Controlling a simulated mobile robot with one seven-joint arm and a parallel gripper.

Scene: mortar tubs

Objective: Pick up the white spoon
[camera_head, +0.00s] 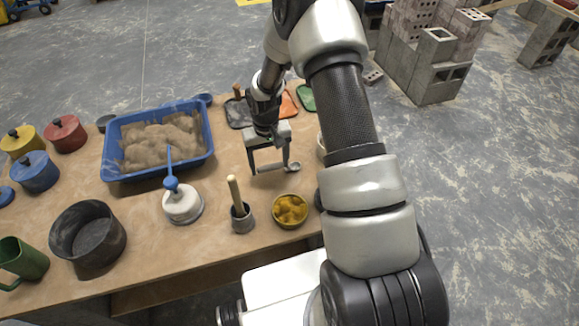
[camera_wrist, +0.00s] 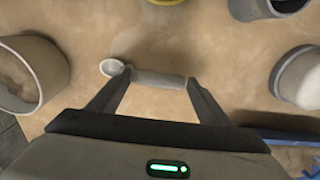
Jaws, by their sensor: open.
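The white spoon (camera_wrist: 158,79) lies on the brown table; its round bowl is at the left end and its thick handle runs to the right in the wrist view. In the head view its bowl (camera_head: 294,167) shows just right of my gripper (camera_head: 269,169). My gripper is open and empty, pointing down over the spoon. In the wrist view my fingertips (camera_wrist: 157,83) stand near the two ends of the handle, which runs along the line from finger to finger. I cannot tell how high the fingertips are above the table.
A yellow-filled bowl (camera_head: 290,210) and a grey cup with a wooden-handled tool (camera_head: 242,217) stand nearer the front. A pale cup (camera_wrist: 33,70) is close by in the wrist view.

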